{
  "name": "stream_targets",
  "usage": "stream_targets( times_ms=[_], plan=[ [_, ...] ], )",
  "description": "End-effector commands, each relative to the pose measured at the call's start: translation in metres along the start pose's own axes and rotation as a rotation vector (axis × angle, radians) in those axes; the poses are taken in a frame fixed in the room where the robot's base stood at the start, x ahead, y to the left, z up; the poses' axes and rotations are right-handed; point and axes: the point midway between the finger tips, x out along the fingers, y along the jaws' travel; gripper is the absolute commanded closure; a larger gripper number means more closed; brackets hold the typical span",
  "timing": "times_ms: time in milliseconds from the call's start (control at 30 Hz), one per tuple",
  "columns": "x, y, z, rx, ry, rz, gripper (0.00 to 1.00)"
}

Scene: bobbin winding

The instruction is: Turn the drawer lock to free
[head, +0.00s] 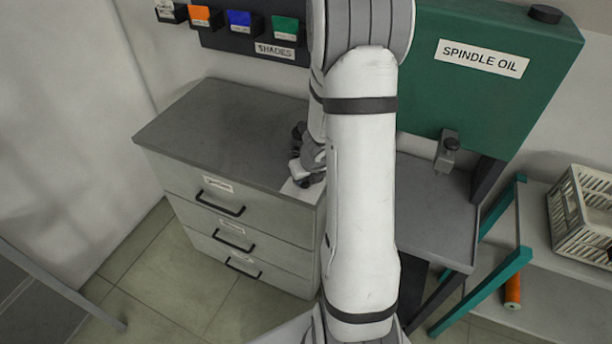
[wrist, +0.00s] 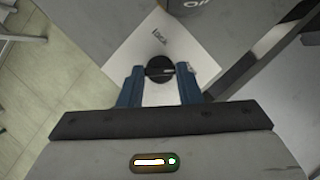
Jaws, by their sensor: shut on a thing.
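The lock knob (wrist: 155,66) is round and black in the wrist view, with a pale mark towards its right side. It sits on a white plate (wrist: 128,56) with a short word, probably "lock", printed beyond the knob. My gripper (wrist: 160,73) has its two blue fingers on either side of the knob and is shut on it. In the head view, the white plate (head: 296,190) lies at the right end of the grey drawer cabinet's top (head: 215,130). My arm hides most of the gripper there, and the knob cannot be made out.
Three drawers with black handles (head: 219,203) are all closed. A green spindle oil tank (head: 470,90) with a tap (head: 447,150) stands at the right. A teal-framed shelf (head: 490,275) and a white crate (head: 580,215) are further right. The cabinet top's left side is clear.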

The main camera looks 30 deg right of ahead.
Motion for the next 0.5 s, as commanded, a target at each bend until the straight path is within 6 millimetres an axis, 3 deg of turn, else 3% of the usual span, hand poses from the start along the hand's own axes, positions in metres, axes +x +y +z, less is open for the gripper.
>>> stream_targets(
  times_ms=[500],
  plan=[
    [0.0006,0.0011,-0.0019,0.090,0.004,-0.036,0.92]
  ],
)
